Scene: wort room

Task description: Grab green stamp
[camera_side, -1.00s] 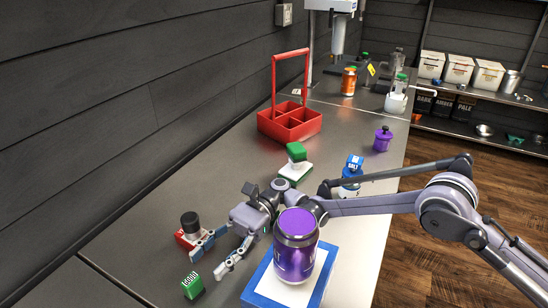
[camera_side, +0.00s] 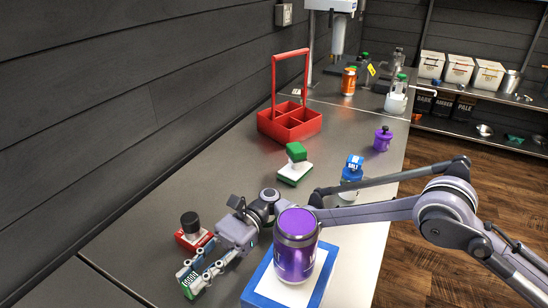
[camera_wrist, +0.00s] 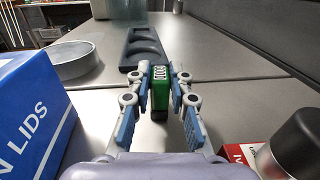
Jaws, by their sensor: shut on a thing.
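The green stamp (camera_side: 188,283), a small green block with white marks on one face, is at the near left of the bench in the side view. In the wrist view the stamp (camera_wrist: 160,90) is upright between my fingertips. My gripper (camera_side: 195,280) is shut on it, with one blue-padded finger on each side in the wrist view (camera_wrist: 161,84). The fingers partly cover the stamp in the side view. I cannot tell whether its bottom touches the bench.
A red-based item with a black knob (camera_side: 190,224) stands close beside my gripper. A purple jar (camera_side: 296,247) stands on a blue-and-white box (camera_side: 262,284). A white-and-green item (camera_side: 295,165) and a red carrier (camera_side: 268,126) are farther back. The wrist view shows a dark recessed tray (camera_wrist: 145,47) ahead.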

